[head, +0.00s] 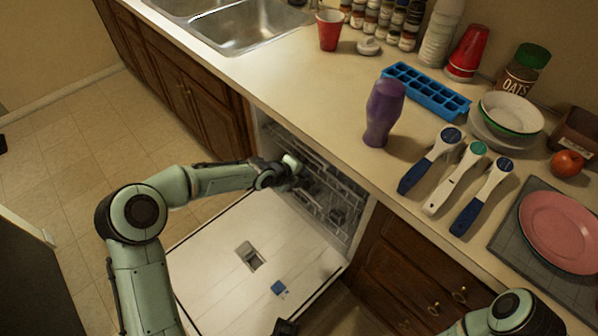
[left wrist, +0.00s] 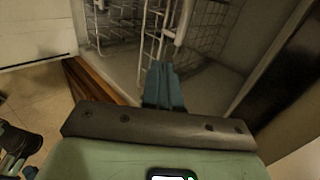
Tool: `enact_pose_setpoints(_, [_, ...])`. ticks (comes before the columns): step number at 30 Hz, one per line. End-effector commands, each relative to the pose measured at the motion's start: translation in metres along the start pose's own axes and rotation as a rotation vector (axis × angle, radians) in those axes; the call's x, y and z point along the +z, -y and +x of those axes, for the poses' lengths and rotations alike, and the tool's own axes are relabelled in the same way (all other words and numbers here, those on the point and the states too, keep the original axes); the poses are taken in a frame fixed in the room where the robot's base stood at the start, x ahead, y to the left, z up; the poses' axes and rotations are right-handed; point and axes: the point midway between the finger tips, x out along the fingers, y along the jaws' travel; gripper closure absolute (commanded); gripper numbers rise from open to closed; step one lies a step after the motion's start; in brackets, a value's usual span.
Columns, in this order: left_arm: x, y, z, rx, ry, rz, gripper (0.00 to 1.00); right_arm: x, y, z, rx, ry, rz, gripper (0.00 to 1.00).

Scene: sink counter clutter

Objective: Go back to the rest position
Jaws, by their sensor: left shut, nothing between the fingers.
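My left gripper (head: 291,170) is at the mouth of the open dishwasher, beside the wire rack (head: 335,195). In the left wrist view its blue-grey fingers (left wrist: 163,87) are shut together, with nothing seen between them, close to the white rack wires (left wrist: 150,35). My left arm reaches in over the lowered dishwasher door (head: 215,250). My right arm shows at the bottom right. A dark part at the bottom edge may be my right gripper (head: 286,327); its fingers cannot be made out.
The counter (head: 330,110) above holds a purple bottle (head: 383,112), a blue ice tray (head: 427,90), several brushes with handles, bowls (head: 511,113) and a pink plate (head: 560,232). A red cup (head: 329,30) stands near the sink (head: 250,28).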

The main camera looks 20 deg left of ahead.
Motion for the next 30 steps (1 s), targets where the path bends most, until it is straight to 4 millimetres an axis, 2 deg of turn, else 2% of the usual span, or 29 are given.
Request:
enact_pose_setpoints(4, [0.000,-0.001,-0.015,0.002,0.001,0.001,1.00,0.002,0.000,-0.004,0.002,0.005,0.001,0.74])
enact_pose_setpoints(13, [-0.001,-0.003,-0.017,0.005,-0.003,-0.008,1.00,0.003,0.000,-0.004,0.002,0.007,0.001,0.74])
enact_pose_setpoints(17, [-0.020,-0.024,-0.010,0.042,-0.046,-0.152,1.00,0.004,0.003,-0.012,0.002,0.008,0.001,0.74])
enact_pose_setpoints(20, [-0.055,-0.064,-0.001,0.125,-0.106,-0.441,1.00,0.005,0.007,-0.026,0.002,0.011,0.000,0.74])
enact_pose_setpoints(23, [-0.103,-0.121,-0.001,0.269,-0.130,-0.847,1.00,0.008,0.012,-0.043,0.003,0.017,0.000,0.74])
enact_pose_setpoints(24, [-0.122,-0.145,-0.004,0.336,-0.116,-1.021,1.00,0.009,0.014,-0.050,0.003,0.020,-0.001,0.74])
enact_pose_setpoints(26, [-0.149,-0.181,-0.014,0.438,-0.066,-1.277,1.00,0.009,0.018,-0.059,0.003,0.024,-0.001,0.74])
enact_pose_setpoints(27, [-0.165,-0.205,-0.024,0.506,-0.012,-1.443,1.00,0.010,0.020,-0.066,0.003,0.027,-0.001,0.74])
enact_pose_setpoints(30, [-0.199,-0.256,-0.056,0.643,0.180,-1.812,1.00,0.009,0.026,-0.082,0.003,0.030,-0.002,0.74])
